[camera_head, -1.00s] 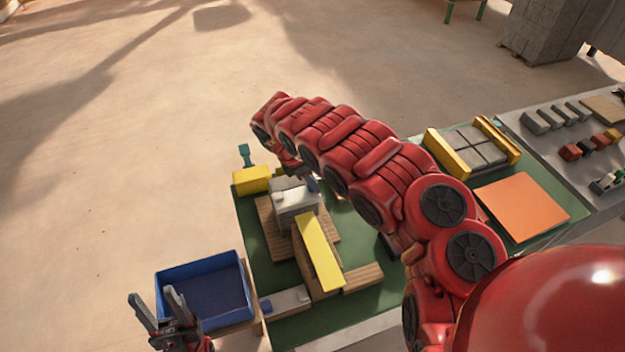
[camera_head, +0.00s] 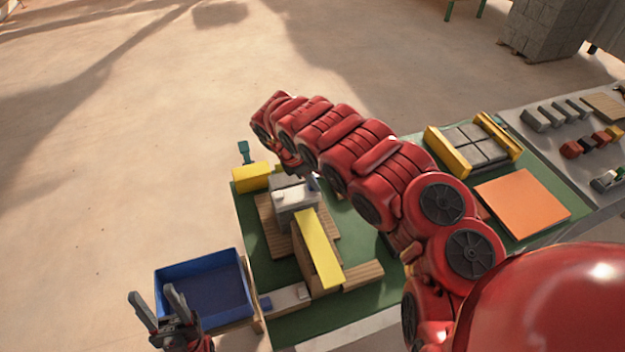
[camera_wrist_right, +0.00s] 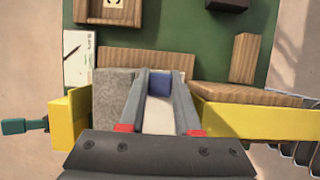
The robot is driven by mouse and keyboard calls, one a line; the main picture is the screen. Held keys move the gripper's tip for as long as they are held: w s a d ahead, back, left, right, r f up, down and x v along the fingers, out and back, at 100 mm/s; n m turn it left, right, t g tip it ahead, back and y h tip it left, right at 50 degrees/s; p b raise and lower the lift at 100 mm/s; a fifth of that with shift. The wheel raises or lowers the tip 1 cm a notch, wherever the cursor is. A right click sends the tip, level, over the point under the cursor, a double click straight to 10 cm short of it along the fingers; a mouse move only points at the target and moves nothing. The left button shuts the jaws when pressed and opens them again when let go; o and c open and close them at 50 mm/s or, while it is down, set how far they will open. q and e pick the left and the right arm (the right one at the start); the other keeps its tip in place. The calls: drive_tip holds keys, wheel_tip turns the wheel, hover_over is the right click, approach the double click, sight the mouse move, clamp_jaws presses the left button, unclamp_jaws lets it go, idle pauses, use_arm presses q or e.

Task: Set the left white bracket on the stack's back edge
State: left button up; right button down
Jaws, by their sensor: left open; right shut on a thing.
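My right gripper (camera_wrist_right: 158,98) is shut on a white bracket (camera_wrist_right: 158,118); a blue part (camera_wrist_right: 159,84) shows between the fingertips. In the head view the right gripper is mostly hidden under my red arm, low at the stack's far end. There a grey block (camera_head: 295,207) sits on wooden boards (camera_head: 273,238), with a small white piece (camera_head: 279,196) on it. The grey block (camera_wrist_right: 114,92) is close beside the left finger in the wrist view. I cannot tell whether the bracket touches the stack. My left gripper (camera_head: 150,294) is open and empty at lower left.
A yellow beam (camera_head: 318,248) slopes toward the front of the stack. A yellow block (camera_head: 252,178) is at the green mat's far left corner. A blue bin (camera_head: 205,285) stands left. An orange plate (camera_head: 522,205) and a yellow-sided press (camera_head: 450,153) are right.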

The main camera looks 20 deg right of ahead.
drive_tip(key=shift+f, duration=0.25)
drive_tip(key=c, duration=0.5)
unclamp_jaws()
drive_tip(key=shift+b+v, duration=1.95)
drive_tip(key=shift+v, duration=6.75)
